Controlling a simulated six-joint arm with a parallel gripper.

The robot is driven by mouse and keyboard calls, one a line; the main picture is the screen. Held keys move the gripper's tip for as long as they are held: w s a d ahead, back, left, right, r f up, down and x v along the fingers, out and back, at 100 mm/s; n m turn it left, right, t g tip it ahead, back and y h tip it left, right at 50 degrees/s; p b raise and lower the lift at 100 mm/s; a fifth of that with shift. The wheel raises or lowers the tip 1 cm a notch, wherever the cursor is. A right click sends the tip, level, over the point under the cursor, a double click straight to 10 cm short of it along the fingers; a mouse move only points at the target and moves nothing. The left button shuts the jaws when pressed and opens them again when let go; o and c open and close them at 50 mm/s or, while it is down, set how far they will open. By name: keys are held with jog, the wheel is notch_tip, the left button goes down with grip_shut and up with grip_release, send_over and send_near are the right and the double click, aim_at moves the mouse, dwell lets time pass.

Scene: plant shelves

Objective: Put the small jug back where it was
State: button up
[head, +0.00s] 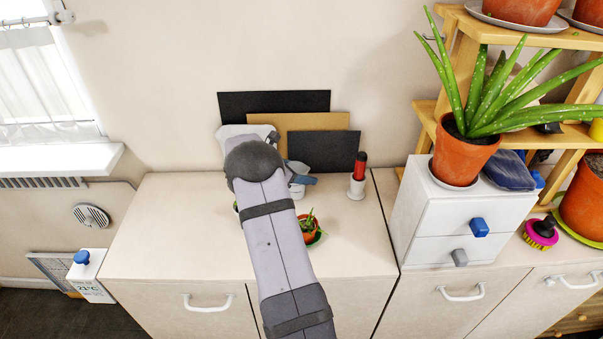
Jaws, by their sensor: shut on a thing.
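My arm reaches up over the light wooden cabinet top and hides much of its middle. My gripper (301,178) shows only in part, as a blue-grey piece just right of my forearm's upper end. It is shut on a small white thing, apparently the small jug (297,191), which shows just below it. Most of the jug is hidden by my arm. I cannot tell whether it touches the cabinet top.
A small potted plant (309,228) on a green saucer stands close to my arm. A red-topped bottle in a white holder (357,180) stands to the right. Boards (324,152) lean on the wall behind. A white drawer box (455,220) stands further right. The cabinet's left side (165,225) is clear.

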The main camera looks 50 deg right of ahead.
jog(key=o, duration=1.2)
jog(key=shift+r, duration=0.15)
jog(key=b+v, duration=0.2)
jog(key=v, duration=1)
jog(key=s+a+f+m+y, duration=0.1)
jog(key=s+a+m+y, duration=0.1)
jog(key=a, duration=0.4)
jog(key=s+a+f+m+y, duration=0.2)
jog(key=s+a+m, duration=0.1)
jog(key=a, duration=0.4)
jog(key=s+a+f+m+y, duration=0.2)
jog(key=s+a, duration=0.3)
jog(key=a, duration=0.2)
jog(key=shift+m+t, duration=0.4)
jog(key=s+a+f+m+y, duration=0.3)
jog(key=s+a+m, duration=0.5)
jog(key=s+a, duration=0.3)
jog(key=shift+s+a+f+y, duration=0.2)
jog(key=shift+a+y, duration=0.5)
jog(key=shift+a, duration=0.55)
